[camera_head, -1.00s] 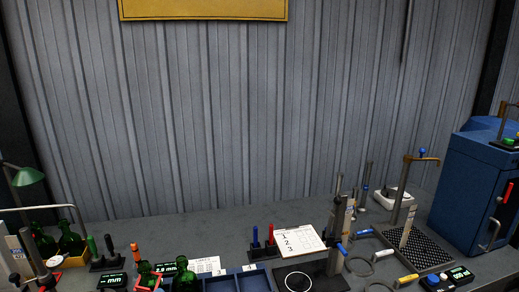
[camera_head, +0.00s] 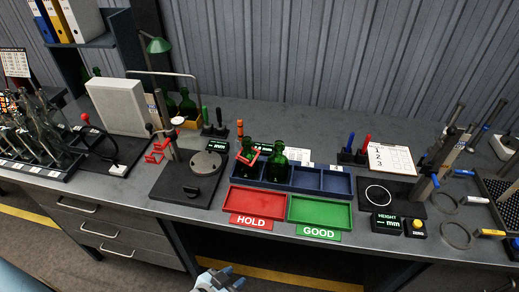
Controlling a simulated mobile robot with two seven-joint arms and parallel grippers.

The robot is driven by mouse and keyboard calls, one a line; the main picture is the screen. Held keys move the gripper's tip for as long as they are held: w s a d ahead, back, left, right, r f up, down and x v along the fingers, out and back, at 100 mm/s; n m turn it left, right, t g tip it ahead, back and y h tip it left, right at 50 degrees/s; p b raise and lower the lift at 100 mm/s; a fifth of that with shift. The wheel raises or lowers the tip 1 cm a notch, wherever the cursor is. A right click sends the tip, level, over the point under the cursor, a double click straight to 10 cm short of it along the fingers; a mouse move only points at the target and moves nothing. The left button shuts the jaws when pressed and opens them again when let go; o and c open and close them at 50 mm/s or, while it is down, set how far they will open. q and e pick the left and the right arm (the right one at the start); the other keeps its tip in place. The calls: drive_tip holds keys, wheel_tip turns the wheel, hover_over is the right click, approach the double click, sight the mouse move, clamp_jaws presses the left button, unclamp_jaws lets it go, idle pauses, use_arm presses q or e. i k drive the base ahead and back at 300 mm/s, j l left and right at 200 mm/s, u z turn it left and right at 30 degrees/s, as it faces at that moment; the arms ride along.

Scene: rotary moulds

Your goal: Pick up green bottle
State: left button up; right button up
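Two dark green bottles stand in the left part of a blue divided tray (camera_head: 309,188) in the middle of the bench. The left bottle (camera_head: 246,148) has a red frame-like piece around it; the right bottle (camera_head: 277,163) has none. My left gripper (camera_head: 222,277) shows only in part at the bottom edge, in front of the bench and well short of the bottles. Its fingers are too cut off to tell open from shut. My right gripper is out of view.
A red HOLD tray (camera_head: 250,208) and a green GOOD tray (camera_head: 320,212) lie along the front edge. A gauge stand (camera_head: 186,188) is to the left of the bottles. A round-marked dark plate (camera_head: 377,196) and height display (camera_head: 386,223) are to the right.

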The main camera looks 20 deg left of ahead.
sight(244, 171)
drive_tip(key=i+l+u, duration=0.1)
drive_tip(key=u, duration=0.85)
